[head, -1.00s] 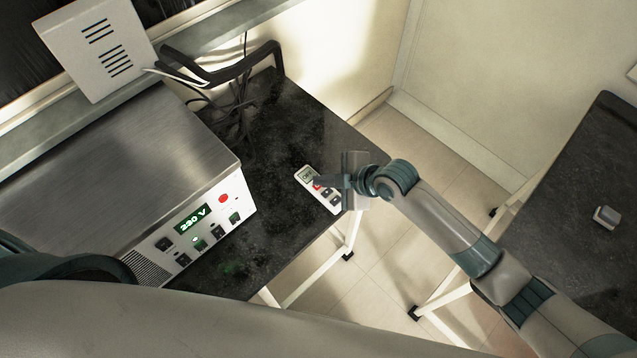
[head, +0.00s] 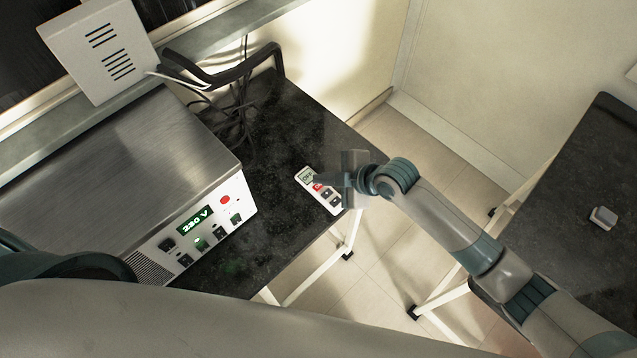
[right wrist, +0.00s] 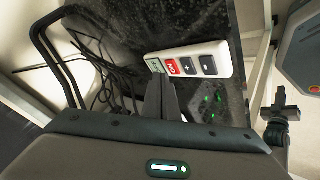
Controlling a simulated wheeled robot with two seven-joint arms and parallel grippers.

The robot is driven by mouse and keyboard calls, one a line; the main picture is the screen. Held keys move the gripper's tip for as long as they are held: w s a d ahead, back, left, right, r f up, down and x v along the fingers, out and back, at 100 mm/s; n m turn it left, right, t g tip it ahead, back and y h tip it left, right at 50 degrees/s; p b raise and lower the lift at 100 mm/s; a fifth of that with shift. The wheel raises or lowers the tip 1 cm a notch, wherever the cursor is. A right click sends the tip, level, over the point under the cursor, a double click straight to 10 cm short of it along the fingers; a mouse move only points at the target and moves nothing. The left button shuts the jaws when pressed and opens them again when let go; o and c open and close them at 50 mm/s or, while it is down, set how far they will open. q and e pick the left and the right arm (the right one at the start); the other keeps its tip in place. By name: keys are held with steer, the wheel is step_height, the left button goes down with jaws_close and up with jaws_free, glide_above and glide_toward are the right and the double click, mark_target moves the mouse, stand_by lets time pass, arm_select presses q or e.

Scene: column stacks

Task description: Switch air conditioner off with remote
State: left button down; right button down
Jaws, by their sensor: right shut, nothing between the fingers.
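A white remote (head: 331,205) lies on the black table, with a small screen reading OFF, a red key and darker keys. It also shows in the right wrist view (right wrist: 221,53), its red key just beyond the fingertips. My right gripper (head: 318,180) is shut and empty, its fingertips over the remote near the screen and red key; I cannot tell whether they touch. A dark gripper-like part, apparently my left gripper (right wrist: 280,115), shows at the right of the right wrist view; its jaws are unclear. No unit is clearly identifiable as the air conditioner.
A metal-topped box (head: 120,165) with a green voltage display stands left on the black table (head: 270,135). A white slotted box (head: 103,50) stands behind it, near black cables (head: 240,115). Another dark table (head: 590,260) at right bears a small white object (head: 604,217).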

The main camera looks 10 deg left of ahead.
mark_target(323, 189)
steer(key=shift+r, duration=0.1)
step_height(323, 189, up, 5)
steer(key=p, duration=0.4)
stand_by(0.3)
stand_by(0.9)
